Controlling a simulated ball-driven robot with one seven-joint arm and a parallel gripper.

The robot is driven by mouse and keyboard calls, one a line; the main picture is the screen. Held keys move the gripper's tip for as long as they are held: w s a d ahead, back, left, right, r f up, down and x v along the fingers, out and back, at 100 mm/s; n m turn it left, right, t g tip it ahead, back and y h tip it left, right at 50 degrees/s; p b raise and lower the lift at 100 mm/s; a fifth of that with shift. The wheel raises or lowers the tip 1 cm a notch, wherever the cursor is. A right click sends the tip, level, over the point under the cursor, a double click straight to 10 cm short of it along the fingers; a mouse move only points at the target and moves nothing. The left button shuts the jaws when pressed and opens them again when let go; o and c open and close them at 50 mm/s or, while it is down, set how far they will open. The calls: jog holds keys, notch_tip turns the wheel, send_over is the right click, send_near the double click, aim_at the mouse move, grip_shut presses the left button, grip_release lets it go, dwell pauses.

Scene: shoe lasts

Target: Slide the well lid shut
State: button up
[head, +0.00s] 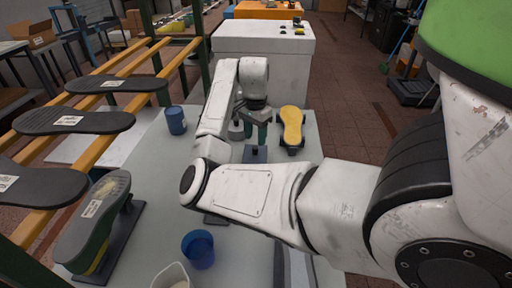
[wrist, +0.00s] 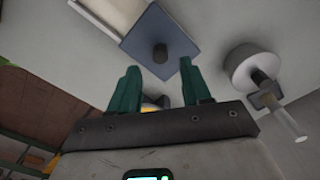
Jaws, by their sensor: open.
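A flat blue-grey square plate with a dark round knob, which looks like the well lid (wrist: 178,35), lies on the pale table in the wrist view. In the head view the lid (head: 262,156) shows only partly, behind my forearm. My gripper (wrist: 160,78) has two green fingers, spread apart with nothing between them. The knob is just beyond the fingertips in the wrist view, and no contact shows. In the head view my gripper (head: 256,132) points down near the lid. The well opening itself cannot be made out.
A white round pot (wrist: 245,68) with a clear tube stands right of the lid in the wrist view. A yellow sole-shaped piece (head: 291,125) is right of my gripper. Blue cups (head: 176,120) (head: 198,249) and a rack with dark soles (head: 72,122) are to the left.

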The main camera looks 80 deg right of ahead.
aim_at(255, 147)
jog(key=shift+f, duration=2.6)
jog(key=shift+c, duration=0.4)
grip_shut()
